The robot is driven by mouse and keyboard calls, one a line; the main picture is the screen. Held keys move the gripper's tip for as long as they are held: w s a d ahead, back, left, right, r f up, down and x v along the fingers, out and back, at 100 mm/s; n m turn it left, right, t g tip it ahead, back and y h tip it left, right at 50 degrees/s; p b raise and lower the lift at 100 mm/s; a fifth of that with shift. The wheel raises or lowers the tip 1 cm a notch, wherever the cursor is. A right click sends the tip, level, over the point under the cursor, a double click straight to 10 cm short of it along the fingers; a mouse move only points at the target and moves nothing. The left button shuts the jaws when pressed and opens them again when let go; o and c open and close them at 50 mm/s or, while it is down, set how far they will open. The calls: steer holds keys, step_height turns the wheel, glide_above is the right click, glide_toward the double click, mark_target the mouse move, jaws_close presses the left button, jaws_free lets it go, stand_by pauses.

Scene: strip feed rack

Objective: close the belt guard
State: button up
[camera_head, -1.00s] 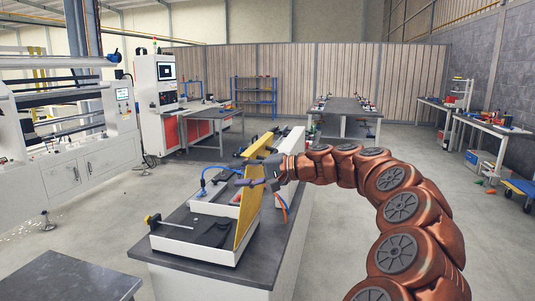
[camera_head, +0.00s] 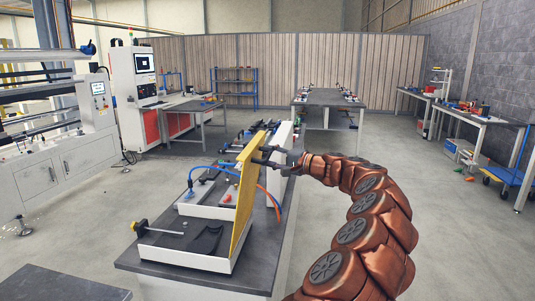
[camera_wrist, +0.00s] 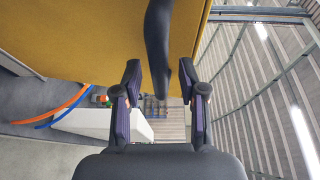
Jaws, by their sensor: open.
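The belt guard is a yellow panel (camera_head: 245,195) standing raised and slightly tilted at the right edge of a low white-edged tray (camera_head: 190,260) on the bench. In the wrist view the guard (camera_wrist: 85,45) fills the upper left and middle. My gripper (camera_head: 259,155) is at the guard's right-hand face, near its upper edge. In the wrist view my gripper (camera_wrist: 160,68) is open, its two fingers spread on either side of a dark curved bar (camera_wrist: 158,40). I cannot tell whether the bar belongs to the guard, or whether anything touches.
The dark-topped bench (camera_head: 145,262) carries blue and orange hoses (camera_head: 270,197) and a rod with a yellow knob (camera_head: 142,226). A white upright part (camera_head: 283,140) stands behind the guard. Another dark table (camera_head: 60,285) is at the lower left.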

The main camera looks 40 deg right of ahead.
steer(key=shift+w+a, duration=0.1)
steer(key=shift+w, duration=0.35)
jaws_close()
stand_by(0.5)
